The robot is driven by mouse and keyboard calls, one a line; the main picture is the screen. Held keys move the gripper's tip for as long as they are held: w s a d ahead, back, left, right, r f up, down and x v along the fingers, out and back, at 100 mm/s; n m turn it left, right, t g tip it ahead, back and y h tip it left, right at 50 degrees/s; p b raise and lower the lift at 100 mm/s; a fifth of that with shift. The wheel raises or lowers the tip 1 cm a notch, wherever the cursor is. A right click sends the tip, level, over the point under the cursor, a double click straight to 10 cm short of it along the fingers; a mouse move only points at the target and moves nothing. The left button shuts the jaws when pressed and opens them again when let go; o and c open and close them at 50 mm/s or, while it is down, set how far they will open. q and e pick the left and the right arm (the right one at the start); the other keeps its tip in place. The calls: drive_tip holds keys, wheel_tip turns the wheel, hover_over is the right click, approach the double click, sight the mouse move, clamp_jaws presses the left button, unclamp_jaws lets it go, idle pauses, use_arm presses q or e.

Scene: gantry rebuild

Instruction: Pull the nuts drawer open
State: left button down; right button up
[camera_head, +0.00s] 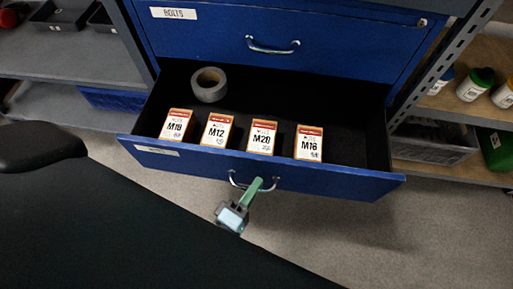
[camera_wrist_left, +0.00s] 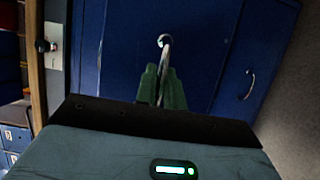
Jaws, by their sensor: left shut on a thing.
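The blue nuts drawer (camera_head: 330,181) is pulled well out of the cabinet in the head view. Its front label is too small to read. Inside, a row of small orange-and-white boxes stands near the front, marked M19, M12, M20 (camera_head: 261,137) and M16. A grey tape roll (camera_head: 209,84) lies at the back left. My left gripper (camera_head: 257,188) is at the drawer's metal handle, with its green fingers shut on it. The left wrist view shows the fingers (camera_wrist_left: 162,88) around the handle (camera_wrist_left: 165,58). My right gripper is not in view.
The closed bolts drawer (camera_head: 210,32) is directly above. Grey shelves with black bins (camera_head: 62,14) stand at left. A right-hand shelf (camera_head: 460,115) holds bottles and a crate. Bare floor (camera_head: 350,230) lies in front of the drawer.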

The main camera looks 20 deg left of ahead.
use_arm(q)
drive_tip(key=shift+s+d, duration=0.15)
drive_tip(key=shift+s, duration=0.4)
drive_tip(key=shift+s+d, duration=0.15)
drive_tip(key=shift+s, duration=0.4)
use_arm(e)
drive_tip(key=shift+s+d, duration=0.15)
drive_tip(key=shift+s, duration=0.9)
